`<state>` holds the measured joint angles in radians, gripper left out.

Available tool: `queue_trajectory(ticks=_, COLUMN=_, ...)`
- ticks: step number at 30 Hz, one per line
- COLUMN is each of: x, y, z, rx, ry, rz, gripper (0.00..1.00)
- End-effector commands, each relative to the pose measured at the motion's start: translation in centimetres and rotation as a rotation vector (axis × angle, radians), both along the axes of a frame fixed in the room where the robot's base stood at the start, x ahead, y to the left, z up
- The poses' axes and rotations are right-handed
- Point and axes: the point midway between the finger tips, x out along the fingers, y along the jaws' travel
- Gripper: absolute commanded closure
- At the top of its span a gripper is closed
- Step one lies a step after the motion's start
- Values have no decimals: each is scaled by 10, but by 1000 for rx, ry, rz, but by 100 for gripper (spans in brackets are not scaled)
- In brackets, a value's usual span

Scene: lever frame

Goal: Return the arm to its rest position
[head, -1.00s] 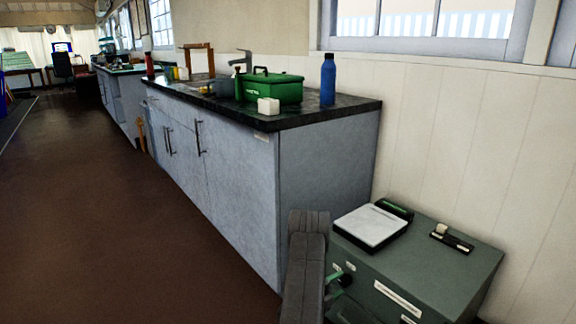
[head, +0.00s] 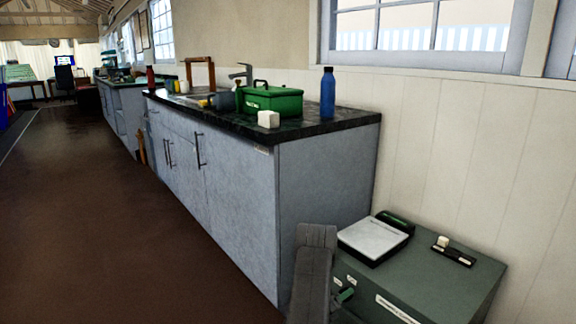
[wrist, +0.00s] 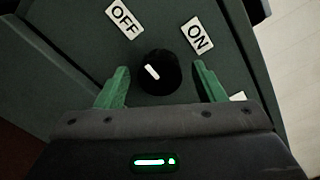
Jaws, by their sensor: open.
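My gripper (wrist: 160,67) is open, with its two green fingers on either side of a black round knob (wrist: 164,80). I see no clear contact between fingers and knob. The knob's white mark slants to the upper left, toward the OFF label (wrist: 124,18); the ON label (wrist: 196,35) is at upper right. In the head view my grey arm link hangs at the bottom centre, and my gripper (head: 345,295) shows only partly at the front of the dark green cabinet (head: 450,286). The knob is hidden there.
A white-topped scale-like device (head: 372,241) and a small black holder with a white block (head: 453,251) are on the cabinet. A grey counter (head: 325,200) stands beside it, carrying a green box (head: 272,102) and a blue bottle (head: 327,95). The brown floor (head: 110,240) at left is clear.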

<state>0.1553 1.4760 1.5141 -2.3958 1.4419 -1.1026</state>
Motion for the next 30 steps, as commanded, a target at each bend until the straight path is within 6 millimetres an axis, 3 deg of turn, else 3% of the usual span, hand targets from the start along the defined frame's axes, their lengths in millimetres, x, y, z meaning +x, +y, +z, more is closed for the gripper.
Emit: queue_trajectory(ticks=30, x=-1, y=-1, z=1, rx=479, ry=-615, rz=0, gripper=37)
